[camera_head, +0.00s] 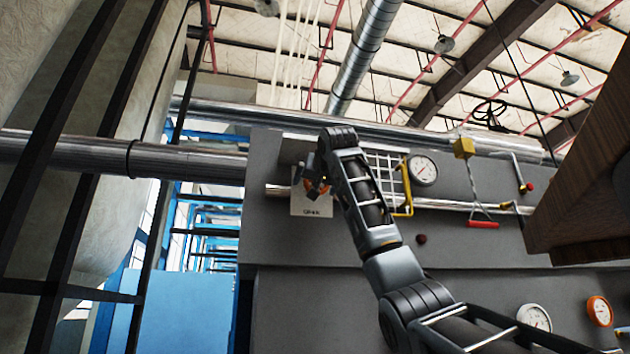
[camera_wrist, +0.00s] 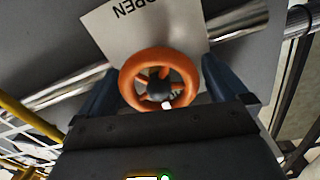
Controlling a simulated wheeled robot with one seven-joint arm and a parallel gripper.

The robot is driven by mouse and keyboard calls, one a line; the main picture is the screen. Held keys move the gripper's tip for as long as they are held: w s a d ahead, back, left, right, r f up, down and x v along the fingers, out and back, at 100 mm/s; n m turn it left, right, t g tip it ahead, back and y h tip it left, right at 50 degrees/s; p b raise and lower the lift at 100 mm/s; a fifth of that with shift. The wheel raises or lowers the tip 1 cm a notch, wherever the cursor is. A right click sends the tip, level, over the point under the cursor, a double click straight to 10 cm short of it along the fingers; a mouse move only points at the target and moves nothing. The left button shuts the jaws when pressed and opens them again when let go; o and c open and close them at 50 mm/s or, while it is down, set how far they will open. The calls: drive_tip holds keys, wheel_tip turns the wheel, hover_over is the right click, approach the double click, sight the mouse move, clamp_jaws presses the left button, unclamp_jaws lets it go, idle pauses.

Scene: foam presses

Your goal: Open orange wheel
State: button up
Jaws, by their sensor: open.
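The orange wheel (camera_wrist: 131,72) is a small ring with spokes and a dark hub, in the middle of the wrist view. In the head view only a bit of the orange wheel (camera_head: 315,190) shows behind my gripper. My gripper (camera_wrist: 160,88) is open, with one dark finger at the left and one at the right of the wheel. I cannot tell whether the fingers touch the rim. In the head view my gripper (camera_head: 309,180) is at the panel's left part. A pale sign (camera_wrist: 125,30) reading "OPEN" sits behind the wheel; it also shows in the head view (camera_head: 311,208).
A metal pipe (camera_head: 450,204) runs along the grey panel (camera_head: 310,300) behind the wheel. A white grid with a yellow handle (camera_head: 407,190) and a gauge (camera_head: 422,170) are right of my gripper. A red handle (camera_head: 482,224) hangs further right. A brown block (camera_head: 580,190) juts in at the right edge.

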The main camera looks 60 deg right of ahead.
drive_tip(key=shift+w+d, duration=0.35)
drive_tip(key=shift+d, duration=0.05)
drive_tip(key=c, duration=1)
